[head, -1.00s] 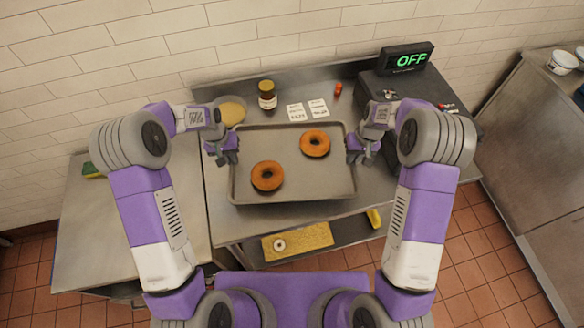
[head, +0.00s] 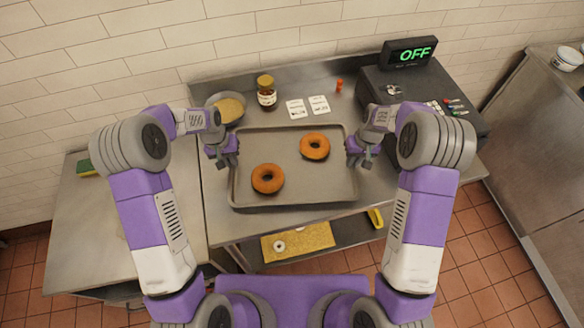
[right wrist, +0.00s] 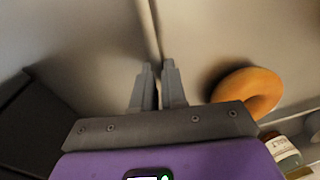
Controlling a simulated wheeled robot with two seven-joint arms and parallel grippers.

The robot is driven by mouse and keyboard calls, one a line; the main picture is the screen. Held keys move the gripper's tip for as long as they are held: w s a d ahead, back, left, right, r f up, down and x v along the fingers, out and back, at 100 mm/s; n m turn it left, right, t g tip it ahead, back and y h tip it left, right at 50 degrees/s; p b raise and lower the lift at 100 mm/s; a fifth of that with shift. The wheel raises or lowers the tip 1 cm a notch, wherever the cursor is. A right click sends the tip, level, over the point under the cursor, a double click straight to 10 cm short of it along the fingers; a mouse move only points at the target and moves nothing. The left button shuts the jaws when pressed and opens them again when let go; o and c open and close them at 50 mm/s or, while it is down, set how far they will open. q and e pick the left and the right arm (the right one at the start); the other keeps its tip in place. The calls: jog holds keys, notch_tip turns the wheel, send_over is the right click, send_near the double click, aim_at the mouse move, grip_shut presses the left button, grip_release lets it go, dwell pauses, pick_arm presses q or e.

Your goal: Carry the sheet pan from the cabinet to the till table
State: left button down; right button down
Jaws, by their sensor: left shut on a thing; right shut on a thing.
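The grey sheet pan (head: 300,187) is level in the head view, over the steel till table (head: 222,228), with two brown bagels (head: 314,146) (head: 267,179) lying in it. My left gripper (head: 226,158) is shut on the pan's left rim. My right gripper (head: 359,157) is shut on its right rim. In the right wrist view the right fingers (right wrist: 159,88) close on the pan's rim, with one bagel (right wrist: 247,88) beside them. I cannot tell whether the pan's underside touches the table.
Behind the pan are a bowl (head: 229,107), a jar (head: 266,93), cards (head: 308,106) and a small orange item (head: 339,86). A lower counter (head: 85,230) is at left. Bare floor lies at right.

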pick_arm(q)
jog(key=shift+d+f+b, duration=0.35)
jog(key=shift+d+f, duration=0.1)
jog(key=shift+d, duration=0.1)
pick_arm(e)
jog(key=shift+a+f, duration=0.45)
jog(key=shift+a, duration=0.05)
pick_arm(q)
jog(key=c, duration=1.2)
grip_release()
jog(key=shift+a+r, duration=0.1)
pick_arm(e)
jog(key=c, duration=1.2)
grip_release()
jog(key=shift+r, duration=0.1)
pick_arm(q)
jog(key=shift+a, duration=0.1)
pick_arm(e)
jog(key=shift+d, duration=0.15)
pick_arm(q)
jog(key=shift+a+r, duration=0.1)
pick_arm(e)
jog(key=shift+d, duration=0.1)
